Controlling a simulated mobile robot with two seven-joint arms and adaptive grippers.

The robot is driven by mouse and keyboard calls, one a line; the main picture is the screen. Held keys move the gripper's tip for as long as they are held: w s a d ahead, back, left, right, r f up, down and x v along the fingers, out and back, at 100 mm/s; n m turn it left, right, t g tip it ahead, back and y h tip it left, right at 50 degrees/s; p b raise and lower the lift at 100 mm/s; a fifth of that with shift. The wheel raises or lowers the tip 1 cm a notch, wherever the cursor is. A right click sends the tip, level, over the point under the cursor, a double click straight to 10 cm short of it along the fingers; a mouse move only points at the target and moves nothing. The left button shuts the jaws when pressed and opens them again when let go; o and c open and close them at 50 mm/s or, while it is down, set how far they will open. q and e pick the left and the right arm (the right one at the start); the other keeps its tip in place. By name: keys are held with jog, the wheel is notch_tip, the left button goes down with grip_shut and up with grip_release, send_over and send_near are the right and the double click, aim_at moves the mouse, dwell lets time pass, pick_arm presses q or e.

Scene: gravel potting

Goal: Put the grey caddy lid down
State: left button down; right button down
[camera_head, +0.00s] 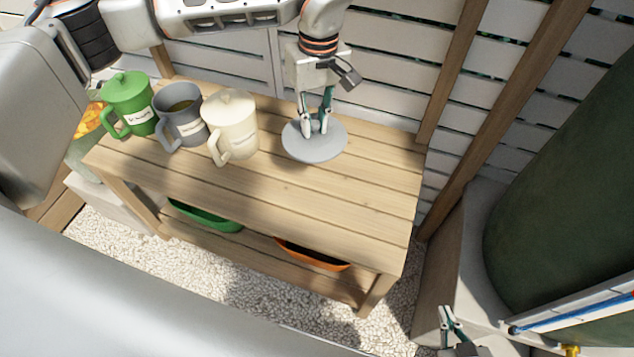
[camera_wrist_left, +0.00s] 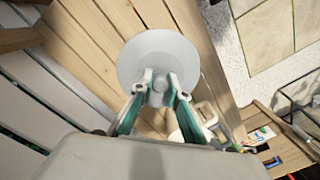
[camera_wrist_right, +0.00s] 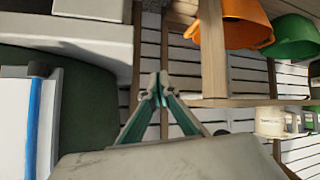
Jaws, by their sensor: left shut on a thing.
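The grey caddy lid (camera_head: 298,148) is a flat round disc at the back right of the wooden table, right of the cream caddy. My left gripper (camera_head: 316,128) points down and is shut on the lid's knob; the left wrist view also shows the lid (camera_wrist_left: 150,48) in front of the fingertips (camera_wrist_left: 160,84). The lid looks level and close to the tabletop; I cannot tell whether it touches. The grey caddy (camera_head: 183,128) stands without a lid, its contents showing. My right gripper (camera_head: 449,322) is empty beyond the table's front right corner; its fingertips meet in the right wrist view (camera_wrist_right: 158,88).
The lidded green caddy (camera_head: 127,105) and lidded cream caddy (camera_head: 236,128) flank the grey one. The front and right of the tabletop (camera_head: 330,205) are clear. A green tray (camera_head: 205,217) and an orange tray (camera_head: 312,256) sit on the lower shelf. A slatted wall stands behind.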

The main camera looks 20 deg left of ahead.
pick_arm(q)
notch_tip(320, 180, down, 15)
jog(key=b, duration=0.2)
jog(key=shift+b, duration=0.35)
notch_tip(320, 180, down, 4)
jog(key=shift+s+r+b, duration=0.1)
jog(key=shift+s+b, duration=0.05)
jog(key=shift+b, duration=0.35)
jog(key=shift+f, duration=0.3)
jog(key=shift+r, duration=0.15)
pick_arm(e)
jog(key=shift+w+a+y, duration=0.3)
jog(key=shift+w+a, duration=0.15)
jog(key=shift+a, duration=0.35)
jog(key=shift+r, duration=0.1)
pick_arm(q)
jog(key=c, duration=2)
grip_release()
jog(key=shift+o, duration=0.2)
